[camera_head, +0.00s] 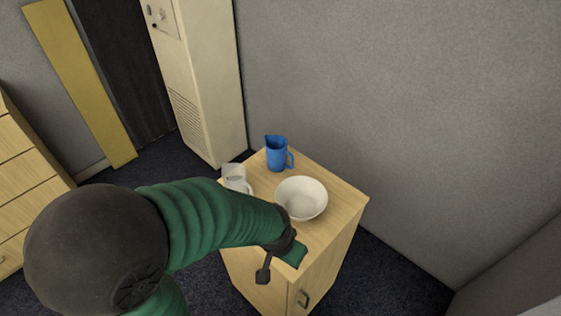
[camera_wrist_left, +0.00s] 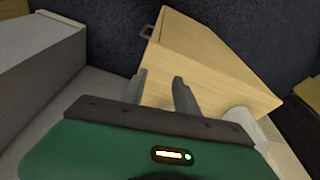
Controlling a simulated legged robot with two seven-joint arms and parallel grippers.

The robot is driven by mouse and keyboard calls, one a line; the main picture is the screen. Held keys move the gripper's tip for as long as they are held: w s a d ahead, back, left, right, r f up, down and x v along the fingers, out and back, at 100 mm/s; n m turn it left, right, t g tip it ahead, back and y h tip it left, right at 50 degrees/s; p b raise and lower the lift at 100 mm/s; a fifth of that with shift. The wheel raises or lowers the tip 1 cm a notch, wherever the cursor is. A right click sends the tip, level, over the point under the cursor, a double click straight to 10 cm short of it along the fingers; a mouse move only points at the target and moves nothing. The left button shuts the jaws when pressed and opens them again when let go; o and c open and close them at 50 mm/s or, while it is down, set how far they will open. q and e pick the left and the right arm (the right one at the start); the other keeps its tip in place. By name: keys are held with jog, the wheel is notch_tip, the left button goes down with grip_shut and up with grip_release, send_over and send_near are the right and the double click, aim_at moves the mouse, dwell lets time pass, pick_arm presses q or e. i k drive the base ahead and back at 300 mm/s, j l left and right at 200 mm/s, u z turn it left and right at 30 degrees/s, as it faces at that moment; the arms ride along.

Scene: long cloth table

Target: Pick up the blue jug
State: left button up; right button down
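The blue jug (camera_head: 276,155) stands upright at the far corner of a small wooden cabinet (camera_head: 345,200) in the head view, its handle to the right. My left gripper (camera_head: 277,262) is at the near side of the cabinet top, well short of the jug, with the bowl between them. In the left wrist view my gripper (camera_wrist_left: 160,88) is open, with nothing between its two fingers. The cabinet (camera_wrist_left: 205,60) lies beyond the fingers there. The blue jug does not show in the wrist view. My right gripper is not in view.
A white bowl (camera_head: 301,198) sits mid-top, right of a whitish jug (camera_head: 235,178), partly hidden by my arm. A grey wall (camera_head: 400,110) is behind the cabinet. A tall cream unit (camera_head: 205,90) stands at back left, and drawers (camera_head: 25,180) at far left.

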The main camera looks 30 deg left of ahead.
aim_at(276, 160)
jog(key=i+l+u, duration=0.2)
jog(key=l+u, duration=0.15)
jog(key=l, duration=0.2)
jog(key=i+l+u, duration=0.1)
jog(key=l+u, duration=0.25)
jog(key=l, duration=0.25)
jog(key=l+u, duration=0.35)
jog(key=l, duration=0.25)
jog(key=i, duration=0.55)
